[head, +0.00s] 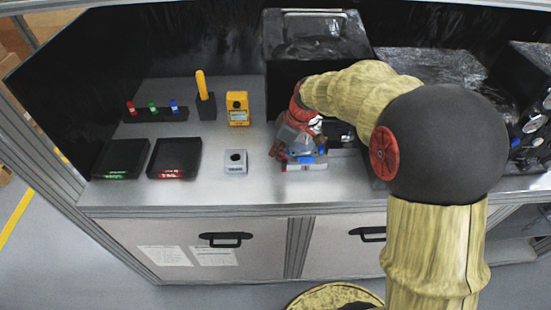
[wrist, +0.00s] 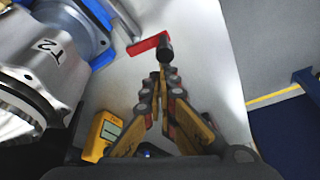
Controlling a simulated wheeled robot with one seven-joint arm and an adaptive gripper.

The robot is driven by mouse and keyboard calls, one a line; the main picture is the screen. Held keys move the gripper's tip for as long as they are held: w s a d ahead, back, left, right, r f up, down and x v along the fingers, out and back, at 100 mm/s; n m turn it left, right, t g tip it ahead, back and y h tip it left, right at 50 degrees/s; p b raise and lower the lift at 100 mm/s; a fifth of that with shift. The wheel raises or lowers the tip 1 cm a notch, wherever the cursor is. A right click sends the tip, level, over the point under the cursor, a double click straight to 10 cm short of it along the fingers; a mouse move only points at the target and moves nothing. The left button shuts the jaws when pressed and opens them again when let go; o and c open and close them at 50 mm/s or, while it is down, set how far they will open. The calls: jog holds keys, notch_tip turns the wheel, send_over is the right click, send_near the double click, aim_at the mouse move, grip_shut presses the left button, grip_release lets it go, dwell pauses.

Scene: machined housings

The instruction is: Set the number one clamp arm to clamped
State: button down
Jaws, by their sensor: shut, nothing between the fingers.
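A red clamp arm (wrist: 146,43) with a black knob (wrist: 166,48) at its end shows at the top middle of the wrist view, beside a grey housing marked T2 (wrist: 48,62) and a blue fixture part (wrist: 88,45). No number is readable on the clamp arm. My gripper (wrist: 163,70) is shut and empty, its fingertips close to the black knob; I cannot tell whether they touch. In the head view my gripper (head: 298,138) is over the fixture (head: 306,165) and hides much of it, including the clamp arm.
A yellow meter (head: 237,108), a grey button box (head: 235,161) and two black trays (head: 121,160) (head: 174,159) stand to the left on the bench. A rack with coloured pegs (head: 153,115) is behind. A black bin (head: 315,40) stands at the back. The bench front is clear.

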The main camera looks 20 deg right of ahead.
jog(key=n+b, duration=0.1)
jog(key=n, duration=0.1)
jog(key=s+d+n+g+b, duration=0.1)
jog(key=n+b, duration=0.1)
jog(key=shift+d+f+n+y, duration=0.1)
jog(key=shift+n+y, duration=0.3)
jog(key=n, duration=0.2)
jog(key=d+n+g, duration=0.1)
jog(key=shift+s+n+b, duration=0.35)
jog(key=shift+n, duration=0.05)
jog(key=shift+d, duration=0.25)
jog(key=shift+s+d, duration=0.1)
jog(key=shift+a+g, duration=0.3)
jog(key=shift+a, duration=0.15)
notch_tip(320, 180, up, 10)
jog(key=p, duration=0.1)
jog(key=shift+f, duration=0.2)
jog(key=shift+d, duration=0.1)
